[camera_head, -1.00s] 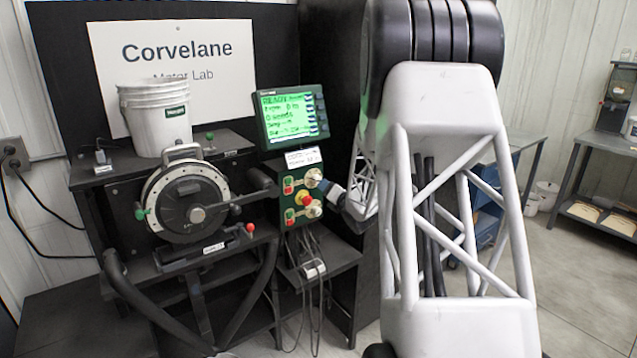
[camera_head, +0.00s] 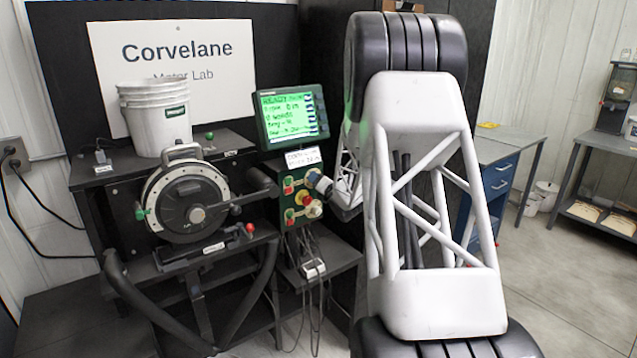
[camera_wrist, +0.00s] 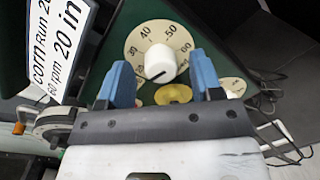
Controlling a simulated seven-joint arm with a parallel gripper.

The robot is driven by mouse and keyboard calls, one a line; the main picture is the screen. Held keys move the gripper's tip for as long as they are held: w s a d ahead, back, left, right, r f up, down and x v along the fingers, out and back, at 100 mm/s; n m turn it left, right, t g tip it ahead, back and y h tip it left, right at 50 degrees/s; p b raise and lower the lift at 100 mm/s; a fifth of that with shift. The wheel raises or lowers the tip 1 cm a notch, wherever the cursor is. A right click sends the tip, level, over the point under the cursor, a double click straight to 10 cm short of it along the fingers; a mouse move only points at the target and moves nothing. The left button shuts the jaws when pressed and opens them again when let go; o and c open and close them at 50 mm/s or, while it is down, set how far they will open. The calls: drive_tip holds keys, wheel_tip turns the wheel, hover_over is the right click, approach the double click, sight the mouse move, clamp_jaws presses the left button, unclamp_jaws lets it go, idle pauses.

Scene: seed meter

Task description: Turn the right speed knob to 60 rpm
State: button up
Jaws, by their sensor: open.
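The knob in front of my gripper is white and round, on a pale dial with numbers; it shows in the wrist view (camera_wrist: 160,63). 40, 50 and 60 can be read around its upper rim. My gripper (camera_wrist: 162,80) is open, with one blue finger at each side of the knob's lower part; contact cannot be told. In the head view, my gripper (camera_head: 324,185) is at the upper right dial of the green control box (camera_head: 290,235). A lower dial (camera_head: 314,209) is also there.
A yellow disc (camera_wrist: 173,94) lies just below the knob, and another pale dial (camera_wrist: 236,86) is partly behind the right finger. A sign (camera_wrist: 60,40) reads 60 rpm. A green-lit screen (camera_head: 291,115) stands above the box; cables (camera_head: 310,300) hang below.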

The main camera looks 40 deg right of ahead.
drive_tip(key=shift+w, duration=0.4)
drive_tip(key=c, duration=0.9)
